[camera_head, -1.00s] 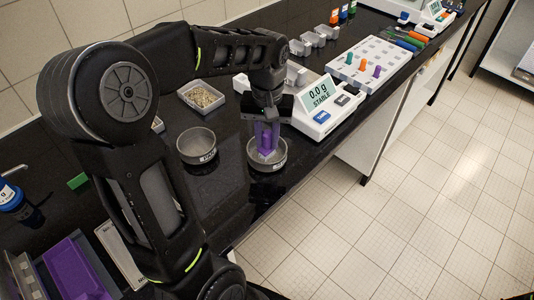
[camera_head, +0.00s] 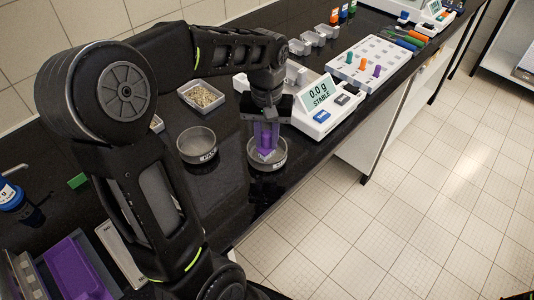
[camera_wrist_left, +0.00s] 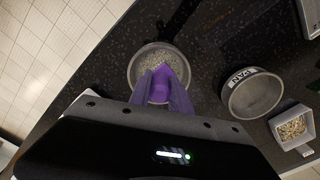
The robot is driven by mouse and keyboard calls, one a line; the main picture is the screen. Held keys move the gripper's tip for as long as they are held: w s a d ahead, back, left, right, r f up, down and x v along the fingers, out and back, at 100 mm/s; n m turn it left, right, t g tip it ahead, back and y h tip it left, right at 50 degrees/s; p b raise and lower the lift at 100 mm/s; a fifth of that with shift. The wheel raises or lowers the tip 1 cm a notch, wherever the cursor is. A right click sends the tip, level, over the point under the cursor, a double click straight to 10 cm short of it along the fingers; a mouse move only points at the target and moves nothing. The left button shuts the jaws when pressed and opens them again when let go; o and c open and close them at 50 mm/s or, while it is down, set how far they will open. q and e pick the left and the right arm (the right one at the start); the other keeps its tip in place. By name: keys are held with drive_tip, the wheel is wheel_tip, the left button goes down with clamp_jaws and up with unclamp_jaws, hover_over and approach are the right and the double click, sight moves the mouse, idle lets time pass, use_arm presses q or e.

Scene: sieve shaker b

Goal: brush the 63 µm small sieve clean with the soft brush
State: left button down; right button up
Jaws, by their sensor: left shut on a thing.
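My left gripper (camera_head: 265,136) is shut on a purple brush (camera_head: 266,151), which it holds upright with its lower end inside a round metal small sieve (camera_head: 281,163) on the black bench. In the left wrist view the purple brush (camera_wrist_left: 160,84) is between the fingers, over the near part of the sieve (camera_wrist_left: 134,68). Grey grains show on the sieve's mesh beyond the brush. The label on its wall is too small to read. My right gripper is not in view.
A balance (camera_head: 319,111) reading 0.0 g stands right of the sieve. A tray of pale grains (camera_head: 201,97) sits behind the second sieve. A white rack with coloured pegs (camera_head: 370,65) is farther back. A purple tray (camera_head: 75,270) lies at lower left. The bench's front edge is close to the sieve.

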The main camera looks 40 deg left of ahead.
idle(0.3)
use_arm(q)
drive_tip(key=shift+s+d, duration=0.25)
drive_tip(key=shift+s, duration=0.6)
drive_tip(key=shift+w+a, duration=0.15)
drive_tip(key=shift+w, duration=0.5)
drive_tip(key=shift+w+a, duration=0.1)
drive_tip(key=shift+w, duration=0.15)
drive_tip(key=shift+w+a+f, duration=0.1)
drive_tip(key=shift+w+a, duration=0.1)
drive_tip(key=shift+w, duration=0.65)
